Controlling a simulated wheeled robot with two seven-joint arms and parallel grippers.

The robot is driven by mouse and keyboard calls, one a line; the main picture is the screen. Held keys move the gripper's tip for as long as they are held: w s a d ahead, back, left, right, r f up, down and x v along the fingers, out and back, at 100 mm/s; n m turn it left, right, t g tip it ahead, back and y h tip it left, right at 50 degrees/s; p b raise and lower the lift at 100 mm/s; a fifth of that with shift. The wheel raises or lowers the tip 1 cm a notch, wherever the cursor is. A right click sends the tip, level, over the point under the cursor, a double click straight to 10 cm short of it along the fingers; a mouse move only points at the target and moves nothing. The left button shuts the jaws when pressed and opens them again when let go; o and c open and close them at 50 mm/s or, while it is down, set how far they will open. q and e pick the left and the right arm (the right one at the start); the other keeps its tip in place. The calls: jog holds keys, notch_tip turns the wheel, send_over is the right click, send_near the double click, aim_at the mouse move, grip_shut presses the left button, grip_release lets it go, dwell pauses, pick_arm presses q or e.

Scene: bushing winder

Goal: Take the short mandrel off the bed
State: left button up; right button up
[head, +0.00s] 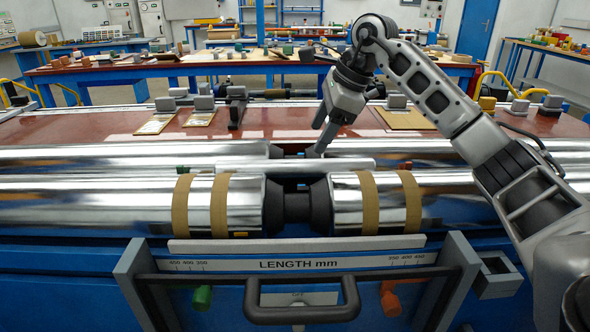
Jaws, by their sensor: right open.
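Shiny metal cylinders lie across the blue bed (60,262) in two rows. In the front row, a left cylinder (90,204) and a right cylinder (450,200) face each other across a dark spool-shaped piece (297,205). Tan bands (219,205) wrap their inner ends. I cannot tell for sure which piece is the short mandrel. My right gripper (318,146) is open, pointing down and tilted, near the gap in the rear row, just behind the pale bar. Its fingertips are partly unclear. My left gripper is out of view.
A grey frame with a dark handle (303,312) and a LENGTH mm scale (298,264) stands in front. Behind the cylinders, a red-brown tabletop (280,122) carries grey blocks, boards and a dark rod (282,93). Benches with parts stand farther back.

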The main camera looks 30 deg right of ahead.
aim_at(298, 161)
jog(key=x, duration=0.4)
jog(key=shift+w+a+f, duration=0.1)
jog(key=shift+w+f, duration=0.05)
jog(key=shift+f, duration=0.1)
jog(key=shift+w+p+x, duration=0.1)
jog(key=shift+p+x, duration=0.15)
jog(key=shift+x, duration=1.05)
jog(key=shift+w+p+x, duration=0.15)
jog(key=shift+p+x, duration=0.05)
jog(key=shift+x, duration=1.05)
jog(key=shift+a+r, duration=0.1)
jog(key=shift+a, duration=0.05)
grip_shut()
jog(key=shift+r, duration=0.1)
